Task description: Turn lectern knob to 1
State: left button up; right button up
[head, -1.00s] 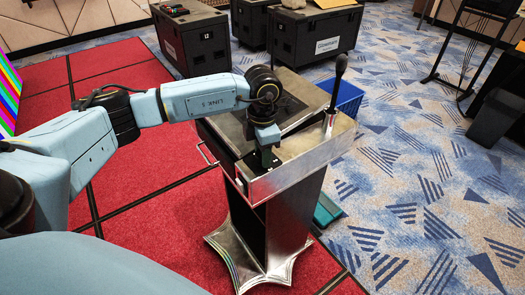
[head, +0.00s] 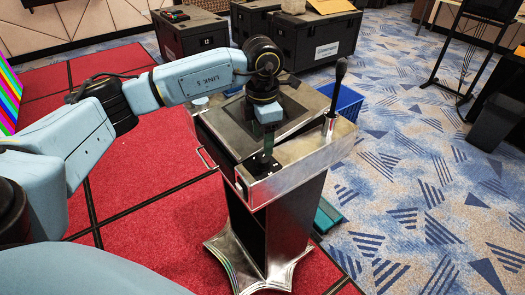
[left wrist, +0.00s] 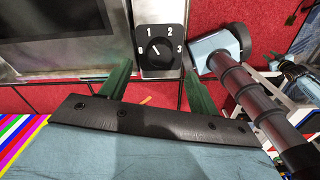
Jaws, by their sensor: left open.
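The lectern (head: 305,173) stands in front of me, with a slanted metal top. Its knob (left wrist: 160,50) is a dark dial on a black plate marked 0, 1, 2 and 3. In the left wrist view the pale pointer mark tilts to the upper left, around 0 to 1; I cannot tell exactly where it points. My left gripper (left wrist: 158,88) is open, its green fingers apart to the lower left and lower right of the knob, with nothing between them. In the head view the left gripper (head: 266,152) is over the lectern's near part, which hides the knob.
A microphone (head: 338,85) stands upright on the lectern's right side. A blue crate (head: 348,103) is behind it on the floor. Black cases (head: 318,45) stand at the back. Red carpet (head: 155,215) lies left, with patterned carpet on the right.

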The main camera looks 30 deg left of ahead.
aim_at(263, 158)
pick_arm(q)
notch_tip(263, 158, up, 7)
jog(key=shift+f, duration=0.15)
dwell(0.5)
